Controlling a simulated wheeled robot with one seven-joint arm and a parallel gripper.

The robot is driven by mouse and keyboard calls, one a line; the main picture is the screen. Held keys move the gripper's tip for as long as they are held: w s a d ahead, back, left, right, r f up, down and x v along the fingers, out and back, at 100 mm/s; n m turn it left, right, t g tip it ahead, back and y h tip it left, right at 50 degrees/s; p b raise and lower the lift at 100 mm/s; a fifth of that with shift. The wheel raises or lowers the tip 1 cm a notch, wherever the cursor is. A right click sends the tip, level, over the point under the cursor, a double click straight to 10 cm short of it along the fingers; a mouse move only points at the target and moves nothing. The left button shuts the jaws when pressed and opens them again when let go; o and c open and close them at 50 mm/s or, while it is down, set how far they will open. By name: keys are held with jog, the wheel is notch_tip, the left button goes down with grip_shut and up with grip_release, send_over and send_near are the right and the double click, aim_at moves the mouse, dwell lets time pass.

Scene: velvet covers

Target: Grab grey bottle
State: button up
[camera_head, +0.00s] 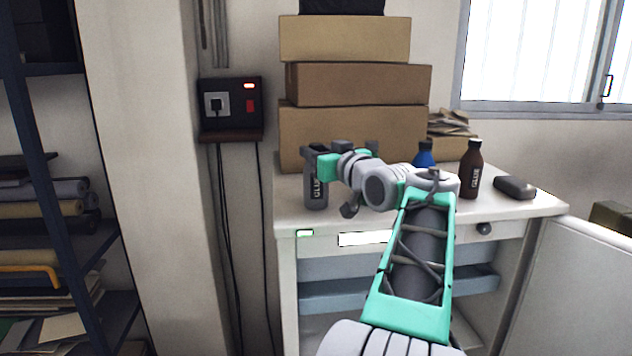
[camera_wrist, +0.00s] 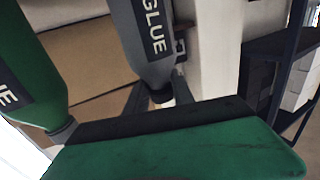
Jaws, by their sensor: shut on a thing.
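The grey bottle (camera_head: 316,192) with a "GLUE" label is upright at the left end of the white cabinet top (camera_head: 300,218). My gripper (camera_head: 318,153) is shut on its upper part from above. In the wrist view, the grey bottle (camera_wrist: 150,35) appears upside down, its narrow neck end between the dark fingers (camera_wrist: 160,97). I cannot tell whether its base touches the cabinet top.
A green bottle (camera_wrist: 30,65) shows beside it in the wrist view. A blue bottle (camera_head: 425,155), a brown glue bottle (camera_head: 471,172) and a dark case (camera_head: 514,188) stand to the right. Stacked cardboard boxes (camera_head: 350,125) are behind. A wall socket box (camera_head: 231,105) is left.

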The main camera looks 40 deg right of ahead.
grip_shut()
jog(key=shift+r, duration=0.1)
dwell(0.7)
